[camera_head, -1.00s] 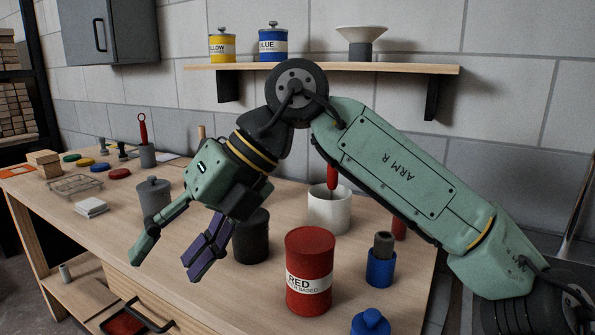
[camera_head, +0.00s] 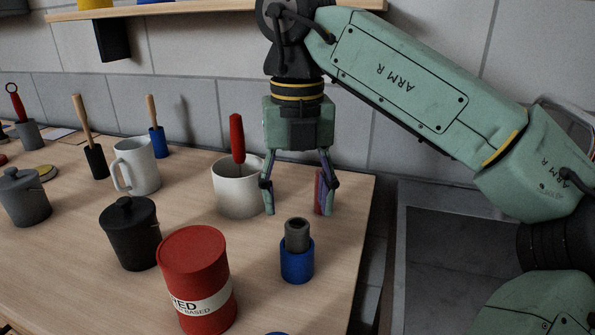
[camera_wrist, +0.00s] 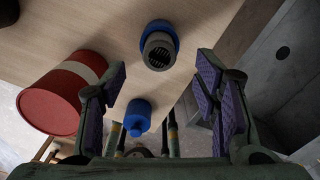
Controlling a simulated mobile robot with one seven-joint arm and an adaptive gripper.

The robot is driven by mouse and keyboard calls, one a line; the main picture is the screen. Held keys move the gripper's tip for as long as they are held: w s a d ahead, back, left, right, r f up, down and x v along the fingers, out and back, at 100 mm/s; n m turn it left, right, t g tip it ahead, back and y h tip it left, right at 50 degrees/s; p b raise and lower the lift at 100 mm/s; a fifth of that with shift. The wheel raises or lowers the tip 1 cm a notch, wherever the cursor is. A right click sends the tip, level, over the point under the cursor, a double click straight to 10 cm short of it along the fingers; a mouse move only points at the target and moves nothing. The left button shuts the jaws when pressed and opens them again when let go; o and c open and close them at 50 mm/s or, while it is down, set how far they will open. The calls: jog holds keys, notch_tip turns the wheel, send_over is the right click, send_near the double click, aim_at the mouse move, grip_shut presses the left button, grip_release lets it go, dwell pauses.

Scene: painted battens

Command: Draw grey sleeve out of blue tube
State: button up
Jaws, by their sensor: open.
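The blue tube (camera_head: 297,264) stands upright on the table near its right edge. The grey sleeve (camera_head: 297,236) is in it, its hollow upper end sticking out of the top. My gripper (camera_head: 297,209) points down with its fingers spread and nothing between them. In the head view its fingertips appear just above the sleeve's top; how far behind it they are I cannot tell. In the wrist view the sleeve's open end (camera_wrist: 158,51) and the blue tube's rim (camera_wrist: 152,25) lie beyond the empty gap between the fingers (camera_wrist: 163,75).
A red can (camera_head: 196,283) stands left of the tube. A white pot (camera_head: 236,195) with a red-handled tool is behind left, a black lidded pot (camera_head: 131,236) further left. Right of the table edge is a grey sunken area (camera_head: 435,255).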

aim_at(297, 223)
notch_tip(297, 223, down, 7)
jog(key=shift+r, duration=0.2)
jog(key=shift+c, duration=0.5)
jog(key=c, duration=1.1)
jog(key=shift+c, duration=0.2)
jog(key=shift+r, duration=0.15)
jog(key=shift+r+p, duration=2.95)
jog(key=shift+r, duration=0.85)
jog(key=shift+r+p, duration=1.05)
jog(key=shift+r, duration=0.4)
